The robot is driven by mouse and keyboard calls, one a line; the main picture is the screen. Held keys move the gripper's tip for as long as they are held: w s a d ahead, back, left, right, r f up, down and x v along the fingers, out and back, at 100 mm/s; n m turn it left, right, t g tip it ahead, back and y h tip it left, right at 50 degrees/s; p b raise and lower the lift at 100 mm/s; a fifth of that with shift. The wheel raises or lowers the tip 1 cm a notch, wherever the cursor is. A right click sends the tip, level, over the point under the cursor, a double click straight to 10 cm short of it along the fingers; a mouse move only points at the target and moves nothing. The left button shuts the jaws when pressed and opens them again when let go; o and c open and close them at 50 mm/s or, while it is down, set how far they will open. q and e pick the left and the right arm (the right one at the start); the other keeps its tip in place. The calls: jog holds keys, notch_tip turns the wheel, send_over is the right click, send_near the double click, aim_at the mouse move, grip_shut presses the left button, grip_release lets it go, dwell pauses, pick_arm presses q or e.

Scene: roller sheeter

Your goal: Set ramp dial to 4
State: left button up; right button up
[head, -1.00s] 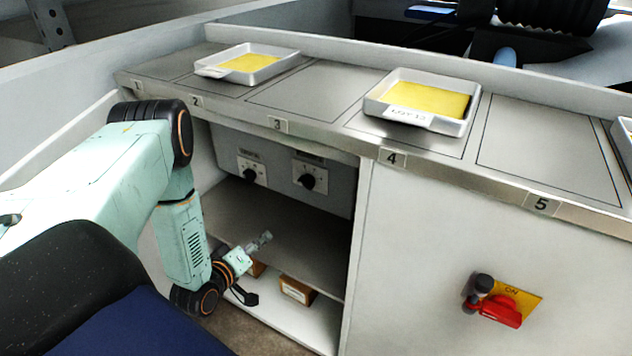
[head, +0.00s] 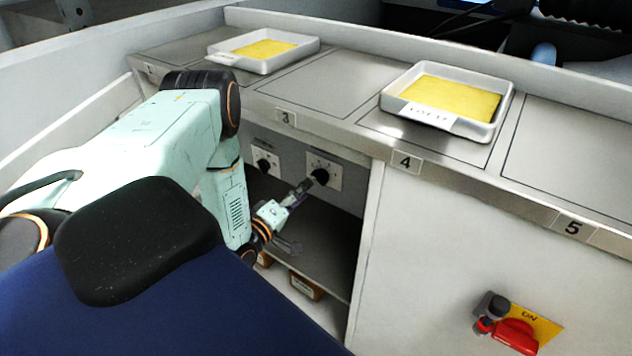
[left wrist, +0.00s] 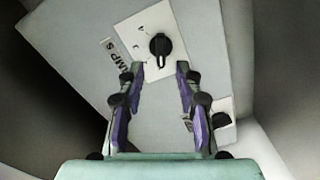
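The ramp dial is a black knob on a white plate, right of the pair on the recessed panel in the head view (head: 320,177). In the left wrist view the knob (left wrist: 160,46) lies just beyond the fingertips, beside a partly legible label ending "AMP S" (left wrist: 115,58). The scale numbers and the setting are too small to read. My left gripper (head: 303,188) reaches into the opening under the counter, close to the knob. In the wrist view its two purple-sided fingers (left wrist: 160,70) are apart with nothing between them. My right gripper is out of view.
A second dial (head: 264,165) sits left on the same panel. Below are a grey shelf and small brown boxes (head: 305,286). The counter edge (head: 345,135) overhangs the panel. A red switch (head: 515,336) is on the right cabinet face. Trays (head: 490,131) of yellow dough stand above.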

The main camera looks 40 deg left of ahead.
aim_at(316, 179)
pick_arm(q)
jog(key=shift+w+a+b, duration=0.2)
jog(key=shift+w+b, duration=0.1)
jog(key=shift+w, duration=1.1)
jog(key=shift+w+a+b, duration=0.15)
jog(key=shift+w+b, duration=0.15)
jog(key=shift+w, duration=1.05)
jog(key=shift+c, duration=0.3)
grip_shut()
